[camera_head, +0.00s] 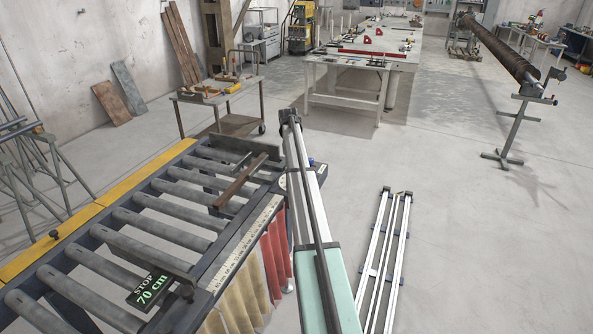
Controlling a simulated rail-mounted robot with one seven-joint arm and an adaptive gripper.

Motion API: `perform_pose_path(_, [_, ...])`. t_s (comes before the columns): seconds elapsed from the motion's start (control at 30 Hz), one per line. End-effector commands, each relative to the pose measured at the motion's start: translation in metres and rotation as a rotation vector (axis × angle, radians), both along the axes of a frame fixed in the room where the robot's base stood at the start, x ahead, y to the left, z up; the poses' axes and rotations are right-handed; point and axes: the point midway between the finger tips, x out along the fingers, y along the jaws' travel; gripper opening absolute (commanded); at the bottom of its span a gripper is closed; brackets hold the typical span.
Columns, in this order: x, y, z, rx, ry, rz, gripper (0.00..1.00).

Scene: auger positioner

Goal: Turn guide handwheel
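I cannot make out a guide handwheel for certain. A long brown auger (495,48) lies at the upper right, its near end on a grey stand (518,125). Small dark fittings sit at that end, too small to tell apart. A small dark knob (54,234) shows on the roller table's left edge. A long white and pale green beam (318,275) with a dark bar along it rises through the middle, with a dark rounded fitting (290,118) at its far end. My gripper is not in view.
A roller table (150,225) with a "STOP 70 cm" display (151,289) fills the lower left. White rails (385,265) lie on the floor right of the beam. A tool cart (215,95) and a white workbench (345,85) stand behind.

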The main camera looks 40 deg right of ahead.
Motion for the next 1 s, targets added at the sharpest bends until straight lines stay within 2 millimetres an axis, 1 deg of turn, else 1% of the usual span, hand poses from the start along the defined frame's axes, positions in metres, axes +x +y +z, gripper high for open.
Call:
perform_pose_path(0.4, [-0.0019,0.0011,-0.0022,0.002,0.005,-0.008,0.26])
perform_pose_path(0.43, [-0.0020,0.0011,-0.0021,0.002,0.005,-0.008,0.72])
perform_pose_path(0.47, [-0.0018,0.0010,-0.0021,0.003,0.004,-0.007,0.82])
perform_pose_path(0.5, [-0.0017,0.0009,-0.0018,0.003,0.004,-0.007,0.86])
perform_pose_path(0.83, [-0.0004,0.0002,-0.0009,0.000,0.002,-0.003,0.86])
perform_pose_path(1.0, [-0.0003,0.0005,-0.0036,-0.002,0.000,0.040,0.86])
